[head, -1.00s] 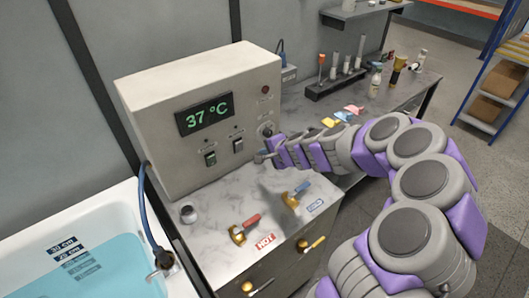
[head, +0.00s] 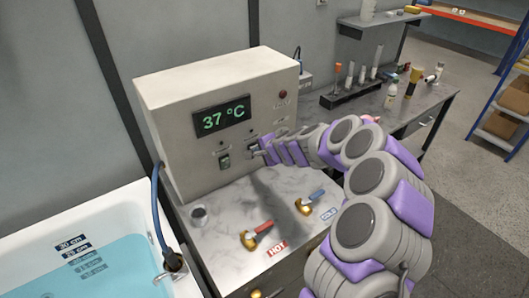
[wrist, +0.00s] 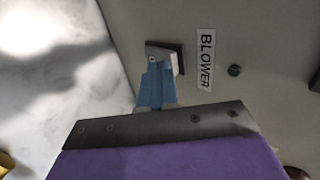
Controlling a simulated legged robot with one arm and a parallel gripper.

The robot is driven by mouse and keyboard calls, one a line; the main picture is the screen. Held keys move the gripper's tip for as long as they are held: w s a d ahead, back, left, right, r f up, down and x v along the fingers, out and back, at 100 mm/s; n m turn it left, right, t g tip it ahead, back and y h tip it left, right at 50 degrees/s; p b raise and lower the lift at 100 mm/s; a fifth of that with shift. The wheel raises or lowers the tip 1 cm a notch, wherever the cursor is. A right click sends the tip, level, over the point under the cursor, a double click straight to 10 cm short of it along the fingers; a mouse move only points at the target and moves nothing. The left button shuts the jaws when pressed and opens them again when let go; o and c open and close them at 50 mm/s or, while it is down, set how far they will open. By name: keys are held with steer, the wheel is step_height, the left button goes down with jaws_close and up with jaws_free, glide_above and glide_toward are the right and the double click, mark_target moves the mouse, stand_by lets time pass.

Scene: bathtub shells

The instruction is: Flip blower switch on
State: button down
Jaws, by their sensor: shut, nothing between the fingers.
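The beige control box (head: 222,120) stands on the marble counter and its display reads 37 °C. The blower switch shows in the wrist view (wrist: 177,58), a dark plate with a pale rocker, beside the BLOWER label (wrist: 206,62). A second rocker switch (head: 224,161) sits to its left in the head view. My gripper (wrist: 155,70) is shut and empty, its blue fingertips at the blower switch's lower edge and covering part of it. They look touching or nearly so. In the head view my gripper (head: 262,152) is against the panel and hides most of the blower switch.
The red HOT valve handle (head: 262,227) and blue COLD valve handle (head: 314,197) stand on the counter below my arm. A water-filled tub (head: 110,265) is at left. A rack of tubes (head: 350,93) stands behind my arm.

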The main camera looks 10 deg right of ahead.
steer(key=w+r+p+v, duration=0.1)
steer(key=p+v, duration=0.3)
steer(key=v, duration=0.9)
steer(key=shift+s+a+r, duration=0.3)
steer(key=shift+s+r, duration=0.05)
steer(key=shift+r, duration=0.15)
stand_by(0.4)
steer(key=shift+a, duration=0.35)
